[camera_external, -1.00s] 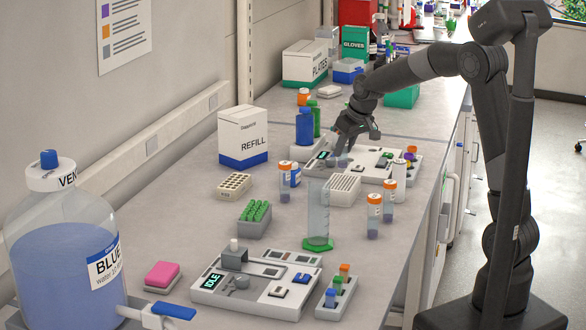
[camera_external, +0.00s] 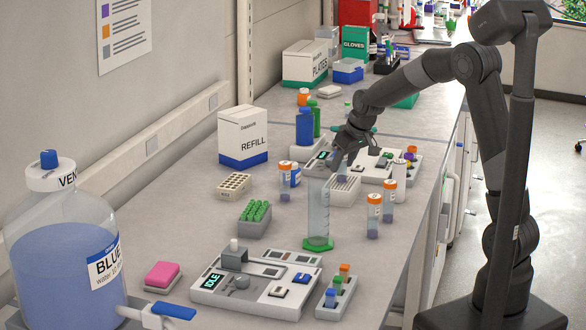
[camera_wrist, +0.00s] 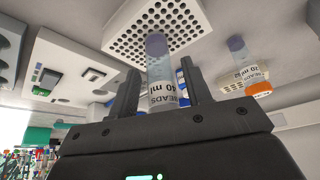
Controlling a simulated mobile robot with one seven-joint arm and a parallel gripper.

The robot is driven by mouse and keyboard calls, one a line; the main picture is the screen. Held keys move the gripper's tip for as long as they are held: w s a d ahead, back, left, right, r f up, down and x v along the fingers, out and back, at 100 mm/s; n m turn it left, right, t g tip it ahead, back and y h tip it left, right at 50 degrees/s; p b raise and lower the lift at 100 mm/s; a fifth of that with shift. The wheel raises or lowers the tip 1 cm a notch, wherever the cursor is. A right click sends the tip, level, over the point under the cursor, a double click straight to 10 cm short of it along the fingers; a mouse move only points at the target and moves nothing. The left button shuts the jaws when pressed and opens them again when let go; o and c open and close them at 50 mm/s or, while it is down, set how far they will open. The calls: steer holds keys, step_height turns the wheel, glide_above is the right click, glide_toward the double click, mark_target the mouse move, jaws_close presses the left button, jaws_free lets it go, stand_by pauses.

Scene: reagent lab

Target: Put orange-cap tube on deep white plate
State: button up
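My gripper (camera_external: 347,158) is over the bench, just above the deep white plate (camera_external: 345,197), a block with a grid of holes. In the wrist view, the gripper (camera_wrist: 160,88) has a clear tube (camera_wrist: 161,72) labelled beads, 40 ml, with bluish contents, between its fingers. The tube's cap end is hidden by the gripper body, and its far end overlaps the deep white plate (camera_wrist: 202,14). I cannot tell whether it touches the plate. Another orange-cap tube (camera_wrist: 245,66) stands to the side; similar tubes (camera_external: 374,215) stand right of the plate.
A grey instrument (camera_external: 372,168) lies just behind the plate. A clear cylinder with a green base (camera_external: 318,215) stands close in front. A beige rack (camera_external: 234,186) and a green-tube rack (camera_external: 255,218) are to the left.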

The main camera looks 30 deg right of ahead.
steer(key=shift+r, duration=0.25)
steer(key=v, duration=1.1)
steer(key=s+d+r+m, duration=0.1)
steer(key=s+d+r, duration=0.1)
steer(key=s+d, duration=0.35)
steer(key=s+d+r+m, duration=0.1)
steer(key=s+d+r, duration=0.1)
steer(key=s, duration=0.6)
steer(key=s+d+f, duration=0.2)
steer(key=s, duration=0.5)
steer(key=s+d+f+m+t+h, duration=0.1)
steer(key=s+d+f, duration=0.1)
steer(key=s, duration=0.6)
steer(key=shift+s+d+f+m, duration=0.25)
steer(key=shift+s+m, duration=0.05)
